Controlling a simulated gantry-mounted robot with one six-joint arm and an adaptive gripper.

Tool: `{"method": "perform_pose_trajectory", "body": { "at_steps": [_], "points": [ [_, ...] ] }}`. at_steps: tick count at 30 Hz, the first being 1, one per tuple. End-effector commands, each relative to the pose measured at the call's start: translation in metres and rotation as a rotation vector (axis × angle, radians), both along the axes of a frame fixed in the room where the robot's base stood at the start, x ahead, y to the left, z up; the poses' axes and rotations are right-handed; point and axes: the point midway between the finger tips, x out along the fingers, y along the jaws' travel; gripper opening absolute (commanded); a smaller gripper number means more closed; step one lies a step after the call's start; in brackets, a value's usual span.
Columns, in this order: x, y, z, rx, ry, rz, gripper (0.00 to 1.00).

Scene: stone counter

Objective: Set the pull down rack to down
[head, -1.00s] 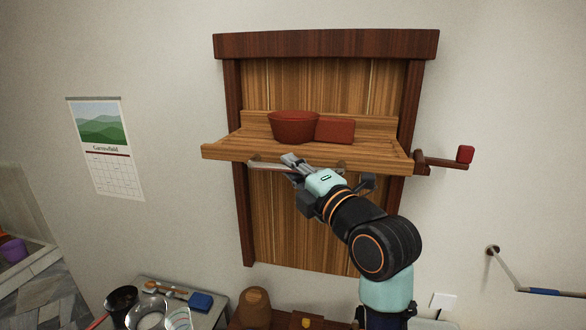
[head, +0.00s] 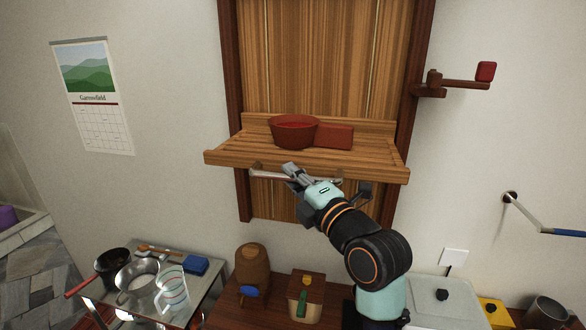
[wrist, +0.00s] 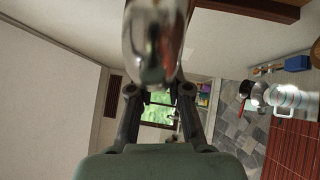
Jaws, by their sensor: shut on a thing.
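The pull down rack (head: 225,156) is a slatted wooden shelf in front of a tall wooden back panel with dark side rails. A red bowl (head: 294,133) and a red block (head: 335,136) rest on it. A metal bar handle (head: 268,176) runs below its front edge. My gripper (head: 291,173) is shut on this handle, under the shelf. Part of the handle is hidden by my gripper.
A dark crank arm with a red knob (head: 486,71) sticks out at the right, above shelf level. A blue-gripped wall bar (head: 563,232) is at right.

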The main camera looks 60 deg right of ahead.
Motion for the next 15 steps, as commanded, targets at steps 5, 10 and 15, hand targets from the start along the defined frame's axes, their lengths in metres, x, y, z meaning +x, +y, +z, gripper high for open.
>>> {"method": "perform_pose_trajectory", "body": {
  "at_steps": [5,10,15],
  "points": [
    [0.000,-0.001,-0.066,0.005,0.005,-0.001,0.00],
    [0.000,-0.001,-0.114,0.005,0.005,-0.001,0.00],
    [0.000,0.000,-0.157,0.005,0.005,0.000,0.00]
  ]
}}
